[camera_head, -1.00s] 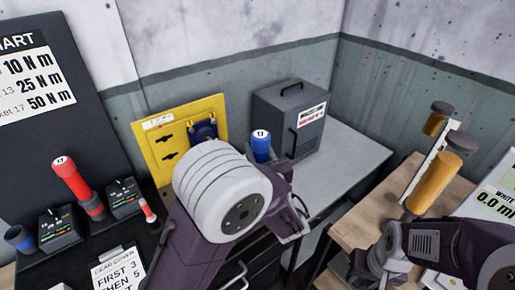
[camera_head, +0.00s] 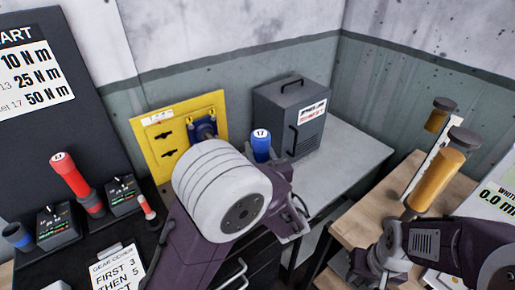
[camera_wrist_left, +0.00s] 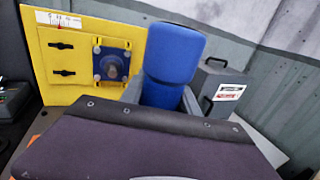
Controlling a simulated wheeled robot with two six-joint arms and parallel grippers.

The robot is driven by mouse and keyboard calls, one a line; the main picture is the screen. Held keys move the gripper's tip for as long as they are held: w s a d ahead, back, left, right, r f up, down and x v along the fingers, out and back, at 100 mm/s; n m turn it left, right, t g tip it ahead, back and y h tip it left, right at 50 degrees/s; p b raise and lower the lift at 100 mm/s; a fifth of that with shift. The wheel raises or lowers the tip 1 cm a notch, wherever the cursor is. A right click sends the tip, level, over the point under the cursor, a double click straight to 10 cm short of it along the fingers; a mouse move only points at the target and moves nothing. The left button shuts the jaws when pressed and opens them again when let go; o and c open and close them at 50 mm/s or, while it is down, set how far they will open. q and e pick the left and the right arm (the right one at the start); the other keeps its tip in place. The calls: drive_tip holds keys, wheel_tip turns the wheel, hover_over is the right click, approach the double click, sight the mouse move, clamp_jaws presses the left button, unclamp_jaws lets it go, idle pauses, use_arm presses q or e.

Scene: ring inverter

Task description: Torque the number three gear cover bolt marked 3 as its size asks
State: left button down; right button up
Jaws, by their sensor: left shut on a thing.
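A blue tool marked 17 (camera_head: 261,146) stands upright in my left gripper (camera_wrist_left: 168,100), shut around its lower part. My left arm hides much of that grip in the head view. A yellow panel (camera_head: 152,150) stands behind, carrying a blue plate with a central shaft (camera_head: 204,129) and small yellow corner pieces. It also shows in the left wrist view (camera_wrist_left: 112,65), left of the blue tool and apart from it. No bolt number is readable. My right gripper (camera_head: 366,266) is low at right, near the wooden bench; its jaws are unclear.
A red tool (camera_head: 73,178) stands upright in the dark rack, with a smaller red-and-white one (camera_head: 147,207) beside it. A holder with a blue ring (camera_head: 17,236) looks empty. A card (camera_head: 116,270) reads FIRST 3 THEN 5. A grey case (camera_head: 290,115) and an orange cylinder (camera_head: 436,180) stand at right.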

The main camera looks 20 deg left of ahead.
sight(260, 138)
use_arm(q)
drive_tip(key=shift+f+b, duration=1.05)
drive_tip(key=shift+f, duration=0.1)
idle(1.3)
drive_tip(key=shift+r, duration=0.15)
idle(0.9)
wheel_tip(260, 138, up, 5)
drive_tip(key=p, duration=0.4)
idle(0.7)
